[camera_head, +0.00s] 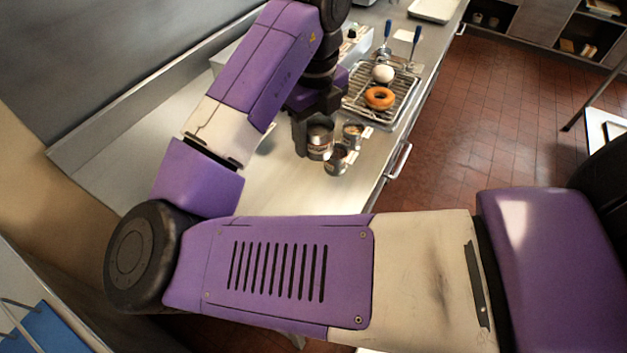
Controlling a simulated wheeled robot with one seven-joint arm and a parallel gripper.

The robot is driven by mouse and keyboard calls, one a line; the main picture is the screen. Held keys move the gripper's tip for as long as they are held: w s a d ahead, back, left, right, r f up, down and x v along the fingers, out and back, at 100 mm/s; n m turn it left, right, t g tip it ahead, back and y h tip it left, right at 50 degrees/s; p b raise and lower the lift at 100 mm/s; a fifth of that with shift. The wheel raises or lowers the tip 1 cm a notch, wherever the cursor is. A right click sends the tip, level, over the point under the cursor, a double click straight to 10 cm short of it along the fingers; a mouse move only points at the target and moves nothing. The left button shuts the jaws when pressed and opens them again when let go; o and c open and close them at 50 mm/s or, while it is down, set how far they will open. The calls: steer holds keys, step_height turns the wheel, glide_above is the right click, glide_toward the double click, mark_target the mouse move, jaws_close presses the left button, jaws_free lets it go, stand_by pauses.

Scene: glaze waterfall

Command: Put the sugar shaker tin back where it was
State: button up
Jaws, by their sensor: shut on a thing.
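My gripper (308,134) is at the counter, left of the wire rack, with its dark fingers pointing down. It is shut on a metal tin (320,141), which I take to be the sugar shaker tin. Part of the tin is hidden behind the fingers. I cannot tell whether its base touches the counter. Two smaller metal tins stand close by on its right: one behind (352,135) and one in front (337,159), each with a pale tab or handle at its side.
A wire rack (350,103) on a tray holds an orange-brown ring doughnut (379,98) and a white round thing (383,73). The steel counter (285,178) is bare at the front left. Its right edge has a handle (399,161).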

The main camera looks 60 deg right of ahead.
mark_target(314, 193)
step_height(314, 193, down, 16)
steer(key=shift+r+p, duration=0.2)
steer(key=shift+p, duration=0.1)
steer(key=shift+f, duration=0.15)
steer(key=o, duration=1.5)
